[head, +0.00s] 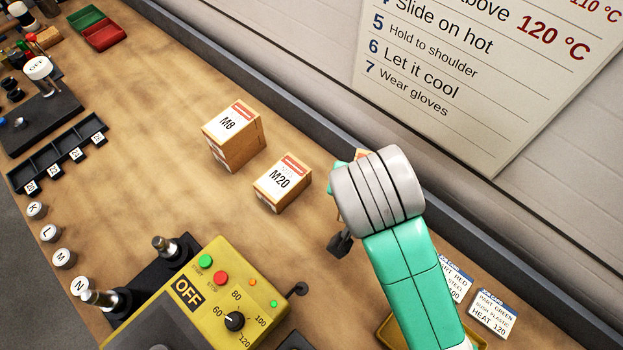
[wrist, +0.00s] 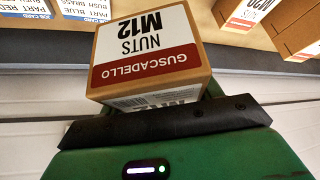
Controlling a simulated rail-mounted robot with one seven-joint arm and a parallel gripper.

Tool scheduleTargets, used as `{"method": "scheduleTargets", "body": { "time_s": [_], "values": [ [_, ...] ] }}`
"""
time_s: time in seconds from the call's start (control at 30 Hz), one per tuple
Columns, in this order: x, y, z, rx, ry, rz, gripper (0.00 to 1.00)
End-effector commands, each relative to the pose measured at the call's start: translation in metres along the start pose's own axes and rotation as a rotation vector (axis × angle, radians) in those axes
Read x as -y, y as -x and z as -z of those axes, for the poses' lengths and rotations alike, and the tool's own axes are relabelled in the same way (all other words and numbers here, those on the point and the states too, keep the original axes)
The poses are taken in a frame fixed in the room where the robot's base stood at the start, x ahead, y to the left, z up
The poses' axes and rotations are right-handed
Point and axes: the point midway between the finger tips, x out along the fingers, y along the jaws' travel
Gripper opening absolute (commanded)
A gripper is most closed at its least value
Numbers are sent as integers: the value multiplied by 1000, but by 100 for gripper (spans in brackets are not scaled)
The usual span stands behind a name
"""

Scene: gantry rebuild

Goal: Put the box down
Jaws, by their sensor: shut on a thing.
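The box (wrist: 150,45) is a cardboard box with a white and red label reading NUTS M12, upside down in the wrist view. My gripper (wrist: 165,110) is shut on it, with a dark finger along the near side of the box. In the head view my grey and green wrist hides most of my gripper and the box. Only a small orange-brown bit shows behind the wrist, near the back edge of the bench (head: 150,120). I cannot tell whether the box touches the bench.
An M20 box (head: 282,183) stands just left of my wrist, and an M8 box (head: 234,136) beyond it. A yellow control box (head: 200,290) reading OFF is at the front. Job cards (head: 494,313) lie at the right. Bare bench lies left of the boxes.

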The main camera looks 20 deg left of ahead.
Motion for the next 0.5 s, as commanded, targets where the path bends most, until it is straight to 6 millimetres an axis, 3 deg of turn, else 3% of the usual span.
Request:
{"method": "scheduleTargets", "body": {
  "time_s": [0.33, 0.5],
  "values": [
    [85, 41, 53, 6, -86, -46, 26],
    [142, 51, 49, 14, -179, -102, 26]
  ]
}}
